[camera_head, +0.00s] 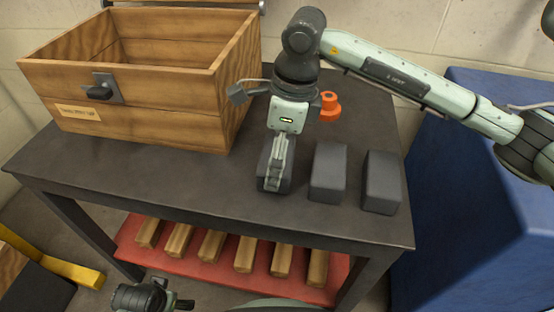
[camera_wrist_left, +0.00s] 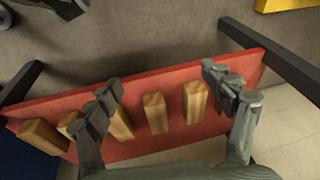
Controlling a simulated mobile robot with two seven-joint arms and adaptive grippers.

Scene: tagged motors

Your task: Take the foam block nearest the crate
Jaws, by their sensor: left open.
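Three dark grey foam blocks stand in a row on the dark table (camera_head: 150,180). The left one (camera_head: 265,180) is nearest the wooden crate (camera_head: 150,125); the middle block (camera_head: 328,172) and the right block (camera_head: 382,182) stand apart from it. My right gripper (camera_head: 276,175) points down at the left block, its fingers overlapping it and hiding part of it. I cannot tell whether they grip it. My left gripper (camera_head: 183,304) is low in front of the table, mostly cut off.
An orange object (camera_head: 329,106) lies behind the blocks, beside my right arm. Several wooden blocks (camera_head: 212,246) lie on the red lower shelf (camera_head: 165,263), also seen in the left wrist view (camera_wrist_left: 155,113). A large blue box (camera_head: 460,190) stands right of the table. The table's front left is clear.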

